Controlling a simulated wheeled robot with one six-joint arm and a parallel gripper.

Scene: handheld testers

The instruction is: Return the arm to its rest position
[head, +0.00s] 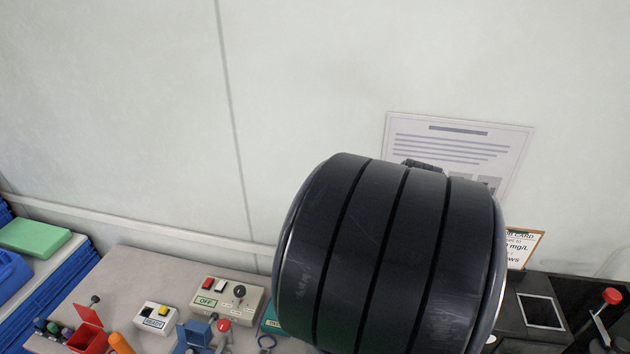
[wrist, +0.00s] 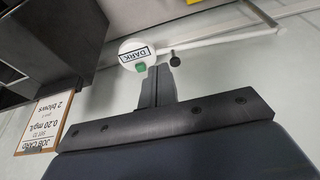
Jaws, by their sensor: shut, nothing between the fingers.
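My gripper (wrist: 157,86) shows in the wrist view with its two dark fingers together and nothing between them. It points toward the pale wall, and the wrist picture is upside down. A white round piece labelled DARK (wrist: 132,50) with a green button shows just beyond the fingertips; I cannot tell the gap. In the head view a large dark ribbed link of my arm (head: 385,255) fills the middle right and hides part of the bench. The gripper itself is not visible there.
The grey bench holds a control box marked OFF (head: 228,301), a READY box (head: 156,318) and a red bin (head: 88,341). Blue crates (head: 45,305) with a green box (head: 33,238) stand left. A job card (head: 524,246) and a red-knobbed lever (head: 611,296) are right.

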